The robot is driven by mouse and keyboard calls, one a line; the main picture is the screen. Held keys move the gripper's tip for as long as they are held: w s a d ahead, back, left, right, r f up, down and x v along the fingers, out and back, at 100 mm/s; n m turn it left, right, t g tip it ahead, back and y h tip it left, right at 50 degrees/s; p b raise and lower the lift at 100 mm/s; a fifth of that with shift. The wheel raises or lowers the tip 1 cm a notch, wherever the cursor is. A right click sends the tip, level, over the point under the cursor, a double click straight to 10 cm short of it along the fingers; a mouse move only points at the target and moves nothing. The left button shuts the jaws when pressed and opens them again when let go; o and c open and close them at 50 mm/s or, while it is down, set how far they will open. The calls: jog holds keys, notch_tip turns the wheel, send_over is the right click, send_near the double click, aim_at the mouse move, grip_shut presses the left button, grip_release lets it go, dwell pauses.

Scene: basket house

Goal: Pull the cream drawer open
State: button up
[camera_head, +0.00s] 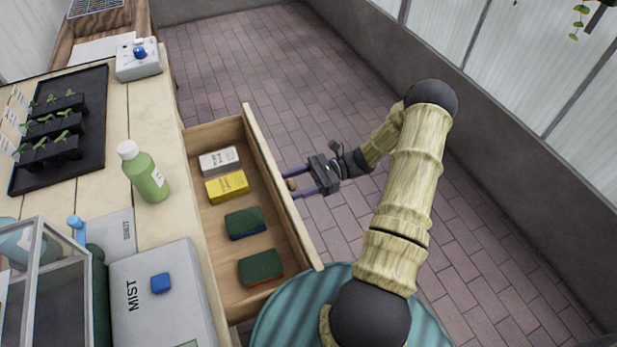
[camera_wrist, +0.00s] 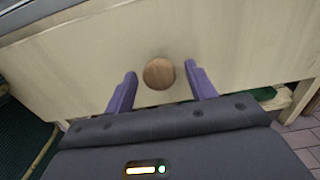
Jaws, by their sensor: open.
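The cream drawer (camera_head: 282,188) stands pulled out from the bench in the head view, with its inside showing. Its cream front (camera_wrist: 235,50) fills much of the wrist view. A round wooden knob (camera_wrist: 159,73) is on that front, and it shows small in the head view (camera_head: 291,184). My gripper (camera_head: 296,184) is at the front of the drawer. In the wrist view its two purple fingers (camera_wrist: 160,80) are open, one on each side of the knob, with gaps showing between them and the knob.
The drawer holds a white box (camera_head: 219,161), a yellow box (camera_head: 227,186) and two green sponge-like blocks (camera_head: 245,223). On the bench stand a green bottle (camera_head: 146,175), a seedling tray (camera_head: 92,119) and a grey MIST box (camera_head: 165,300). Brick floor (camera_head: 270,60) lies clear beyond the drawer.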

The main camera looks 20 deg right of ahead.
jog(key=d, duration=1.7)
jog(key=shift+s+d, duration=0.15)
jog(key=shift+s, duration=0.15)
jog(key=shift+w, duration=0.1)
jog(key=shift+f, duration=0.1)
